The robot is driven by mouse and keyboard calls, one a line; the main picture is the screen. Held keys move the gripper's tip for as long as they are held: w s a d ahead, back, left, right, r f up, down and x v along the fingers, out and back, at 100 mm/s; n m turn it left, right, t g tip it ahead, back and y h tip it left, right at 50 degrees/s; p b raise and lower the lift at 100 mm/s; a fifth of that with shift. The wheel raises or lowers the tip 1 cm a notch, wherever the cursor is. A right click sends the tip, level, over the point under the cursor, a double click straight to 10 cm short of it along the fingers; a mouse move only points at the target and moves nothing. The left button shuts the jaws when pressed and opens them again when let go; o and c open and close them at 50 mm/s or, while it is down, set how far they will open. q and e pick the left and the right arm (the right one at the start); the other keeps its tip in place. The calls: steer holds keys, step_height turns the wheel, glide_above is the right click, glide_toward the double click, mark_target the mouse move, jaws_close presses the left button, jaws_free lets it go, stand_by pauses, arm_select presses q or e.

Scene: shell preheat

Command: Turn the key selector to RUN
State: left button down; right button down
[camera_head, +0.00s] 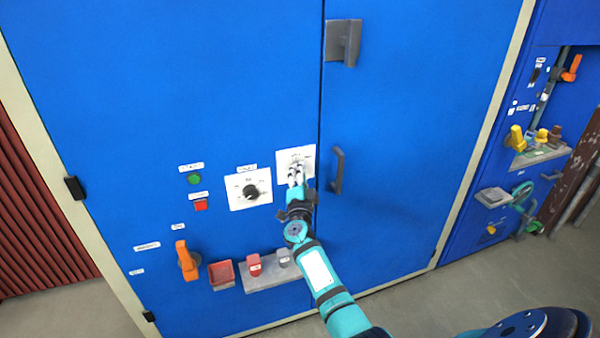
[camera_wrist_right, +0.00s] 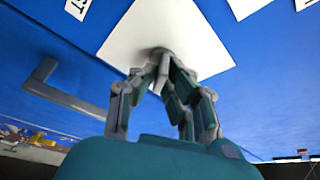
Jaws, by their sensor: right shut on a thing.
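The key selector's white plate (camera_head: 308,155) is on the blue cabinet door, left of the door seam. My right gripper (camera_head: 297,170) reaches up to it from below and covers the selector's middle. In the right wrist view the same plate (camera_wrist_right: 188,42) shows as a white square, and my right gripper (camera_wrist_right: 160,72) has its fingers closed together at its centre, on the key. The key is almost wholly hidden by the fingers, so its angle and the RUN mark cannot be read. My left gripper is not in view.
Left of the plate is a black rotary knob (camera_head: 251,191) on a white plate. A green button (camera_head: 195,180), a red button (camera_head: 201,205) and an orange handle (camera_head: 187,261) are farther left. A grey door handle (camera_head: 338,170) stands out just right. A grey shelf (camera_head: 262,284) is below.

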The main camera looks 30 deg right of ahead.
steer(key=c, duration=1.4)
jaws_free()
steer(key=shift+d, duration=0.1)
steer(key=v, duration=1.2)
steer(key=shift+r, duration=0.1)
steer(key=shift+w, duration=0.1)
